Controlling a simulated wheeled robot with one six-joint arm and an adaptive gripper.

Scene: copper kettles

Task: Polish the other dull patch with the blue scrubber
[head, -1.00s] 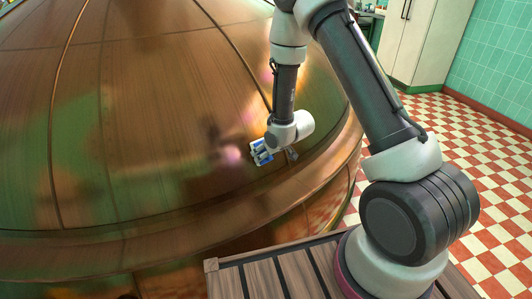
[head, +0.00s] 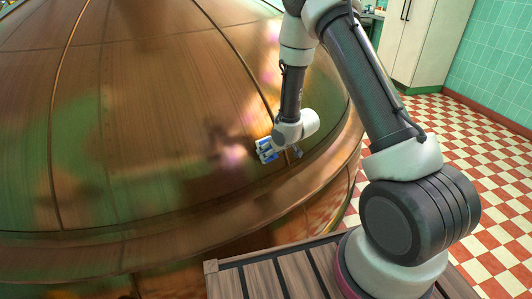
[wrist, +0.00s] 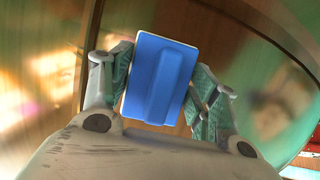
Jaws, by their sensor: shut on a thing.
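The blue scrubber (wrist: 172,45) is a rectangular block with a raised handle bar and a pale edge. In the wrist view it sits between the two fingers of my gripper (wrist: 160,85), which is shut on it. In the head view the scrubber (head: 264,150) and my gripper (head: 272,148) are at the lower right of the big copper kettle (head: 130,130), close to its curved wall. I cannot tell whether the scrubber touches the copper. Its working face is hidden. Brown and greenish blurred areas cover the copper; I cannot tell a dull patch from reflections.
The kettle's wide rim (head: 150,235) curves below the gripper, and a raised seam (head: 240,75) runs down the wall. A slatted wooden platform (head: 265,280) is at the front. Checkered floor (head: 495,180) lies open at the right, with a pale cabinet (head: 415,45) behind.

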